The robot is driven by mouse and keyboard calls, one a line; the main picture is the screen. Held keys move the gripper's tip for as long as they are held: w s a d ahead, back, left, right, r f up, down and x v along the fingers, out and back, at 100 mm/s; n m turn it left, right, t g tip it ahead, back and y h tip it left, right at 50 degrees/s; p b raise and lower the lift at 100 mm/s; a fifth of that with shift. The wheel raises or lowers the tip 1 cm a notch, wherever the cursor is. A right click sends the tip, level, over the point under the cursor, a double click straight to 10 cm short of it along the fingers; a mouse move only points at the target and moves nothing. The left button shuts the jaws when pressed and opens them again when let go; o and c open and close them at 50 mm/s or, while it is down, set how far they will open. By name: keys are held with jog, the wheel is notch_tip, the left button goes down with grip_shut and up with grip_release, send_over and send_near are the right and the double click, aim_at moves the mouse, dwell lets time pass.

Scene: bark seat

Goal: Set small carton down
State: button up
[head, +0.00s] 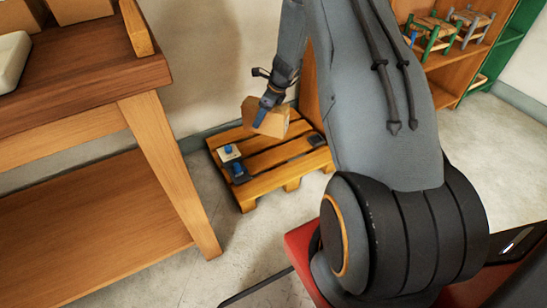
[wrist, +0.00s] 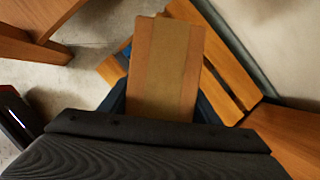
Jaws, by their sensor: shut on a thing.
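The small carton (head: 273,119) is a brown cardboard box, tilted in the head view, above a wooden pallet (head: 284,178). My gripper (head: 268,104) is shut on it, with a blue finger against its near side. In the wrist view the carton (wrist: 165,68) fills the middle, with a paler tape strip along it, and dark blue finger parts (wrist: 207,106) show beside its lower end. The pallet's slats (wrist: 213,62) show behind it. I cannot tell whether the carton touches the pallet.
A small white and blue item (head: 229,152), a blue item (head: 238,170) and a dark flat item (head: 316,140) are on the pallet. A wooden table (head: 150,80) stands at left. A shelf (head: 452,66) with small stools is at back right. Bare floor lies around the pallet.

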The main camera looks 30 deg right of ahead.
jog(key=w+d+f+m+t+h+b, duration=0.1)
jog(key=w+d+f+m+b, duration=0.1)
jog(key=d+f+m+b, duration=0.4)
jog(key=w+d+f+m+h+b, duration=0.2)
jog(key=d+f+b, duration=0.15)
jog(key=f, duration=0.35)
jog(key=b, duration=0.6)
send_over(277, 152)
jog(key=shift+f, duration=4.8)
jog(key=shift+f, duration=0.1)
jog(key=o, duration=1.3)
jog(key=p+v, duration=0.6)
jog(key=v, duration=0.6)
jog(key=shift+s, duration=0.15)
